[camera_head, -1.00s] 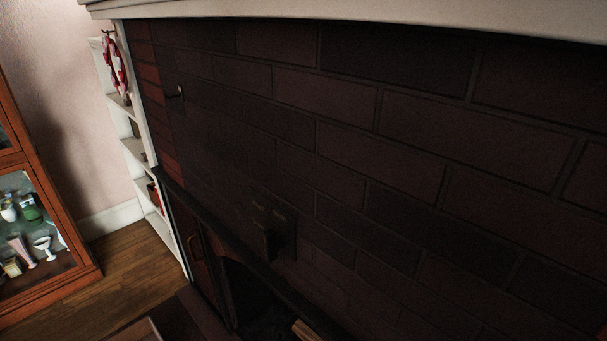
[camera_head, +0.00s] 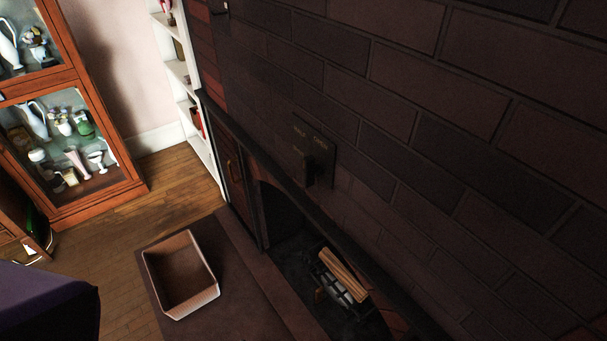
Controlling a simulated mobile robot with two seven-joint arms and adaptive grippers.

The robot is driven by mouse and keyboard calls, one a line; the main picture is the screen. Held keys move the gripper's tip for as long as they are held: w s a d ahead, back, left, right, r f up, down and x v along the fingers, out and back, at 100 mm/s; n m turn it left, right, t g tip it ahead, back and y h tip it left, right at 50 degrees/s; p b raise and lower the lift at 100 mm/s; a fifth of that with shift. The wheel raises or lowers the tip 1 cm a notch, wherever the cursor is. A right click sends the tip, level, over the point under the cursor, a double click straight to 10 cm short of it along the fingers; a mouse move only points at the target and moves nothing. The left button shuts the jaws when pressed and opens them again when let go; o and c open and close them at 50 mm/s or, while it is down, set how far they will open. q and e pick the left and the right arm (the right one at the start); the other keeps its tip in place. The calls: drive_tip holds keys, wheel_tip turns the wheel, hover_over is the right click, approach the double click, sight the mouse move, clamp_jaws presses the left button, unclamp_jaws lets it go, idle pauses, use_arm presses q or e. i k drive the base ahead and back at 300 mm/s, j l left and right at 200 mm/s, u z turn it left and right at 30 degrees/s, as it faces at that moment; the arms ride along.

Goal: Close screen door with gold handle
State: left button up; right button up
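The right side of the fireplace is mostly cut off by the frame's bottom edge. Neither of my grippers is in view.
An open rectangular box (camera_head: 182,274) sits on the hearth slab (camera_head: 238,306) before the fireplace. A wooden glass cabinet (camera_head: 75,130) stands at left, with a purple-covered surface (camera_head: 45,305) at lower left. Wooden floor (camera_head: 175,190) is clear between cabinet and hearth. A lever plate (camera_head: 313,158) is on the bricks.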

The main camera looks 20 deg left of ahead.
sight(237, 158)
drive_tip(key=k+j, duration=0.1)
drive_tip(key=j, duration=0.15)
drive_tip(key=k+j+u, duration=0.1)
drive_tip(key=i+j+u, duration=0.1)
drive_tip(key=j, duration=0.3)
drive_tip(key=i+j+u, duration=0.1)
drive_tip(key=j, duration=0.3)
drive_tip(key=i+j, duration=0.1)
drive_tip(key=j, duration=0.3)
drive_tip(key=i+u, duration=0.15)
drive_tip(key=i, duration=0.35)
drive_tip(key=i+l+u, duration=0.15)
drive_tip(key=i, duration=0.3)
